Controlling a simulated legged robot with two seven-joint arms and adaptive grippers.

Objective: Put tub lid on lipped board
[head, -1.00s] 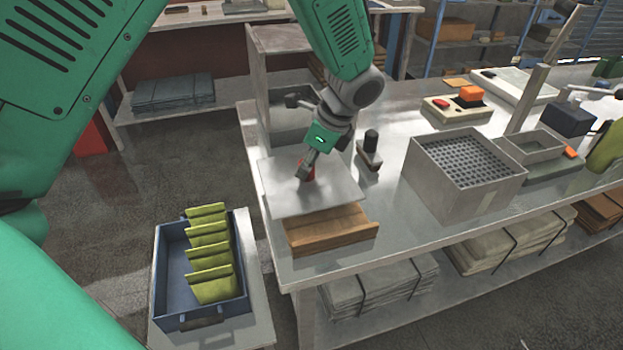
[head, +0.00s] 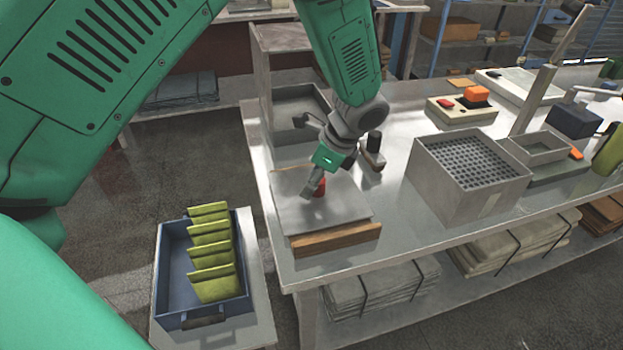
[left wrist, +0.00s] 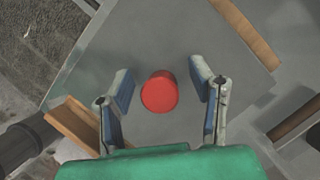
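The tub lid (head: 347,206) is a flat grey plate with a red knob (head: 320,187). It lies over the wooden lipped board (head: 337,240), whose front lip shows along the lid's near edge. In the left wrist view the lid (left wrist: 165,35) has wooden strips of the board (left wrist: 246,30) showing at two of its sides. My left gripper (head: 316,190) is over the knob. In the left wrist view its fingers (left wrist: 162,90) stand apart on both sides of the knob (left wrist: 159,92), with gaps. Most of the board is hidden under the lid. My right gripper is not in view.
An open grey tub (head: 297,100) stands behind the lid. A small block with a black knob (head: 373,145) is close to the right of my gripper. A grey box with a perforated insert (head: 450,190) stands further right. A blue tray with green pieces (head: 172,270) is at lower left.

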